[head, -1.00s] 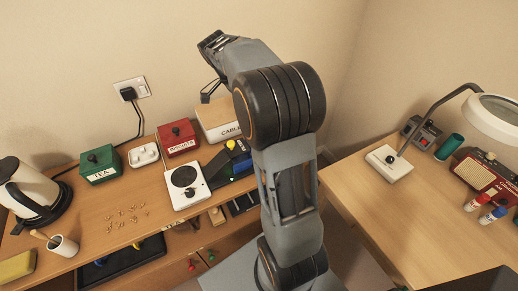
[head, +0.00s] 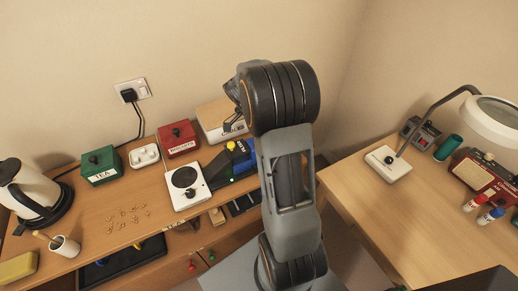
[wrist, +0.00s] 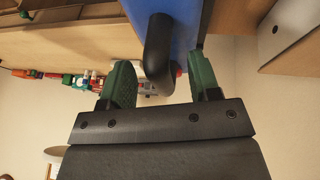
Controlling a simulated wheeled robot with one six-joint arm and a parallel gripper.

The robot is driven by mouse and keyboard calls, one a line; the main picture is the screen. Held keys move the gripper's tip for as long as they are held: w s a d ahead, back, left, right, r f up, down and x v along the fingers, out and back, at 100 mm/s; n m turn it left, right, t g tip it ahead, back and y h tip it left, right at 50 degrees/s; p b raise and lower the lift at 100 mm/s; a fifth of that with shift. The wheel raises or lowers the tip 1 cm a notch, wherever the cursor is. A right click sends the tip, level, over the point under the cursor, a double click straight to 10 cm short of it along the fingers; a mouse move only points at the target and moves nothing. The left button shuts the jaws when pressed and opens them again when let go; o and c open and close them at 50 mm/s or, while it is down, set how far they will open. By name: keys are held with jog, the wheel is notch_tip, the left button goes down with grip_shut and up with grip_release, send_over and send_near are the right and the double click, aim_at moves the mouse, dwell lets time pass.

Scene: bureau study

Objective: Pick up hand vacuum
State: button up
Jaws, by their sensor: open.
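The hand vacuum (head: 241,158), blue and dark with a yellow part, stands at the right end of the desk beside the white hot plate. In the wrist view its blue body (wrist: 184,22) fills the top, with a curved black handle (wrist: 157,45) in front. My gripper (wrist: 161,78) is open, and its two green fingers appear on either side of the handle; I cannot tell whether they touch it.
The hot plate (head: 186,187), red biscuit tin (head: 177,140) and a cream lidded box (head: 213,118) stand close by. A green tea tin (head: 100,166) and kettle (head: 30,190) are further left. A second desk (head: 400,225) with a lamp is at right.

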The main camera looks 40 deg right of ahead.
jog(key=shift+s+d+f, duration=0.1)
jog(key=shift+d+f, duration=0.1)
jog(key=shift+f, duration=0.25)
jog(key=shift+c, duration=0.4)
grip_shut()
dwell(0.8)
